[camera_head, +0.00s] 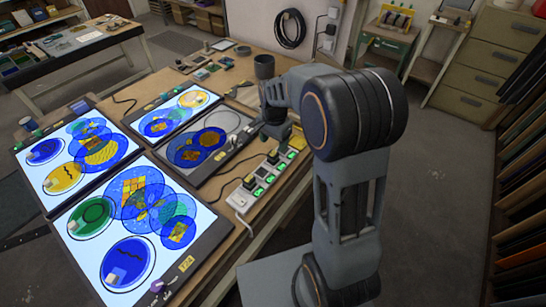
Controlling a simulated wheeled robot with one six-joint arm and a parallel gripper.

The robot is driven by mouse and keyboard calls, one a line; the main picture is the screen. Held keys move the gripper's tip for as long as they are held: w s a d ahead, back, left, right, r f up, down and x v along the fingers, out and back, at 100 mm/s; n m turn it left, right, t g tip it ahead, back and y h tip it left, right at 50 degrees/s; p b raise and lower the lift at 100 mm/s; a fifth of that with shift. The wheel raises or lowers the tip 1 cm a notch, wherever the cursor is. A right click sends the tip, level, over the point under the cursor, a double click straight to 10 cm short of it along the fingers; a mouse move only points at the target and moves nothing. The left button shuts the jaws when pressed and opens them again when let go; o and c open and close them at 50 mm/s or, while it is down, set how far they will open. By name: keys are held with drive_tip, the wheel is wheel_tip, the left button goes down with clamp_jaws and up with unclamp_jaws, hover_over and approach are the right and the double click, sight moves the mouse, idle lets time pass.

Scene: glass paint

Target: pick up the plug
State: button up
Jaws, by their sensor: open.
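A white power strip (240,199) with green lit switches lies along the right edge of the bench. Black plugs sit in it: one plug (250,182) towards its near end and another plug (272,157) further up. I cannot tell which of them is the task's plug. My gripper (275,132) hangs beyond the far end of the strip, apart from these plugs as far as I can see. It is open, though its fingertips are small, dark and hard to make out. My arm may hide part of the strip's far end.
Lit panels with blue and yellow glass discs, including a large near panel (205,225), fill the bench left of the strip. A dark cup (264,66) stands behind my wrist. Loose small items lie at the back.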

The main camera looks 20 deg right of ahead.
sight(273, 153)
drive_tip(key=shift+s+a+f+p, duration=0.1)
drive_tip(key=shift+f+p, duration=0.2)
drive_tip(key=shift+f, duration=1.45)
drive_tip(key=shift+a+f+p, duration=0.1)
drive_tip(key=shift+f+p, duration=0.2)
drive_tip(key=shift+f, duration=1.4)
drive_tip(key=c, duration=1)
